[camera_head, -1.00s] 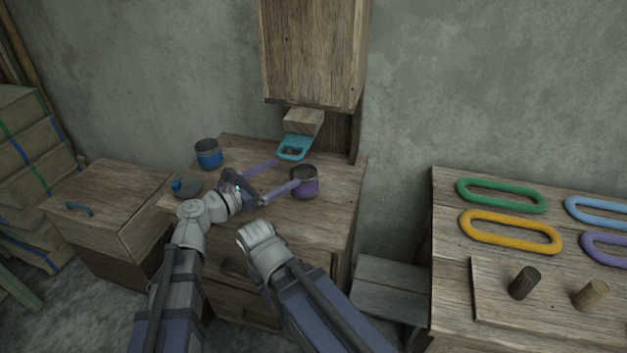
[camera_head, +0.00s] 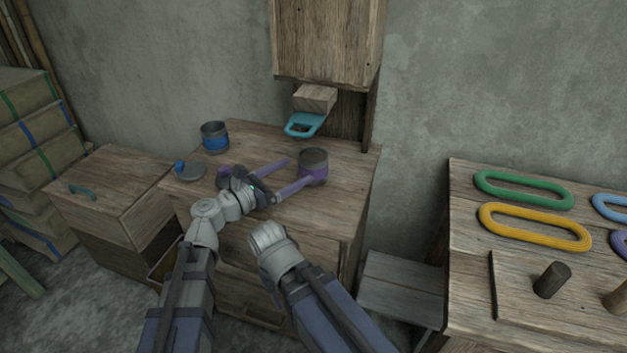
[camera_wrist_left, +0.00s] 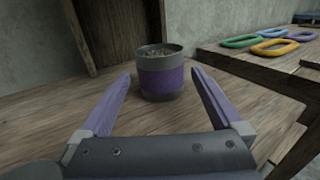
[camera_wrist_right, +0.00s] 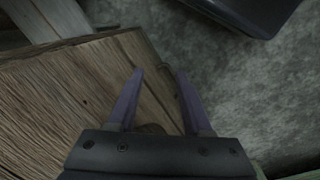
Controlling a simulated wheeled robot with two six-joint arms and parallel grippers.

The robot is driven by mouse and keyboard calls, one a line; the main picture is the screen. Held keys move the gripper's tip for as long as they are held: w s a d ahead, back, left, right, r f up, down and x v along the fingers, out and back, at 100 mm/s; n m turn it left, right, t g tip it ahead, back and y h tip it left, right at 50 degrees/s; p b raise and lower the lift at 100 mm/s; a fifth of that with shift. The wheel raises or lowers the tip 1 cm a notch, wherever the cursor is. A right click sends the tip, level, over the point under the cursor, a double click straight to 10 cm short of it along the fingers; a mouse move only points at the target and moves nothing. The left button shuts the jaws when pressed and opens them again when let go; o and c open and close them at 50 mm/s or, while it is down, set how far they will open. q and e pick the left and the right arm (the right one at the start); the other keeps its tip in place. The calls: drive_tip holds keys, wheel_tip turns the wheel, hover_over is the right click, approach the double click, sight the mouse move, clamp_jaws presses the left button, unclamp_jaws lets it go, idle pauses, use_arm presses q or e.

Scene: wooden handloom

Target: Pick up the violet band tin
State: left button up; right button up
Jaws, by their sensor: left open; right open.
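The violet band tin (camera_head: 314,159) is a grey open-topped can with a violet band, upright on the wooden cabinet top. In the left wrist view the tin (camera_wrist_left: 161,83) stands straight ahead, centred between the fingers, with dark contents. My left gripper (camera_head: 301,171) is open, its violet fingers level and pointing at the tin. My right gripper's fingers are hidden in the head view. In the right wrist view the right gripper (camera_wrist_right: 160,72) is open and empty, over the cabinet's edge.
A table with coloured rings (camera_head: 535,228) is at right.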

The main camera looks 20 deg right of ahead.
sight(314, 164)
use_arm(q)
drive_tip(key=shift+f+b, duration=0.35)
drive_tip(key=shift+f, duration=0.45)
drive_tip(key=shift+w+d+r+p, duration=0.3)
drive_tip(key=shift+d+r+p, duration=0.05)
drive_tip(key=shift+d, duration=0.1)
drive_tip(key=shift+x, duration=3.25)
use_arm(e)
drive_tip(key=shift+f, duration=0.45)
